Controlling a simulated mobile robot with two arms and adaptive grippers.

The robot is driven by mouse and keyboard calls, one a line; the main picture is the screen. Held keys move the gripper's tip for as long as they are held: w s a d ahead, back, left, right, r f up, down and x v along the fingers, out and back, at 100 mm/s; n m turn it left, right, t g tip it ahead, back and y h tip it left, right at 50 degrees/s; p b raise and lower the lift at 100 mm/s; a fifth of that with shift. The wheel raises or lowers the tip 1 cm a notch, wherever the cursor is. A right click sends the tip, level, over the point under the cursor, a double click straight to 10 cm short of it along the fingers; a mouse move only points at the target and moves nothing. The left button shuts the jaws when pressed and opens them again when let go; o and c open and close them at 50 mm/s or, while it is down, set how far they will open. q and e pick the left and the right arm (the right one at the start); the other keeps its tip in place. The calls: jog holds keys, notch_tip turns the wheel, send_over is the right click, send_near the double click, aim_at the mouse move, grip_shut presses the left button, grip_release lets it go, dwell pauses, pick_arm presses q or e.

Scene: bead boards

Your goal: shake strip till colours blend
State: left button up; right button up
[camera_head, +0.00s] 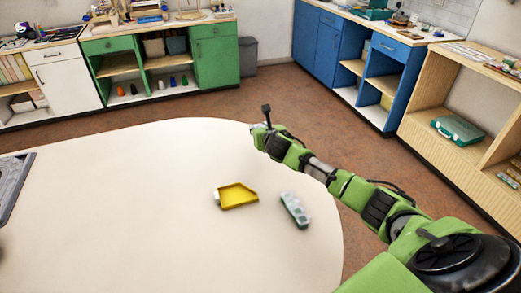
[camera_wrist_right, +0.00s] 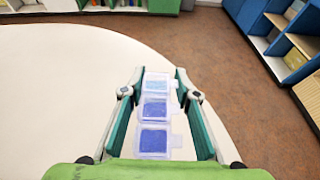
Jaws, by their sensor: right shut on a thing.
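My right gripper (camera_head: 262,128) is over the far right part of the white table (camera_head: 130,200). In the right wrist view the gripper (camera_wrist_right: 158,76) is shut on a clear strip (camera_wrist_right: 171,112) with its fingers along both sides. Three compartments show in a row: the far one has pale, speckled blue contents, and the two nearer ones deeper blue. Their lids look closed, though this is hard to tell. Single beads are too small to make out. In the head view the strip is mostly hidden by the gripper. My left gripper is not in view.
A yellow tray (camera_head: 238,196) and a grey-green strip-like case (camera_head: 294,210) lie on the table, nearer than the gripper. A dark grey tray (camera_head: 10,187) is at the left edge. The table's middle is bare. Green (camera_head: 215,60) and blue (camera_head: 318,45) cabinets stand beyond the floor.

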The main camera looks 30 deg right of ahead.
jog(key=w+d+r+b, duration=0.1)
jog(key=w+d+r, duration=0.25)
jog(key=w, duration=0.35)
notch_tip(320, 180, up, 8)
jog(key=p, duration=0.8)
jog(key=shift+d+f+p, duration=0.15)
jog(key=shift+f+p, duration=0.05)
jog(key=shift+p, duration=0.2)
jog(key=shift+s, duration=0.1)
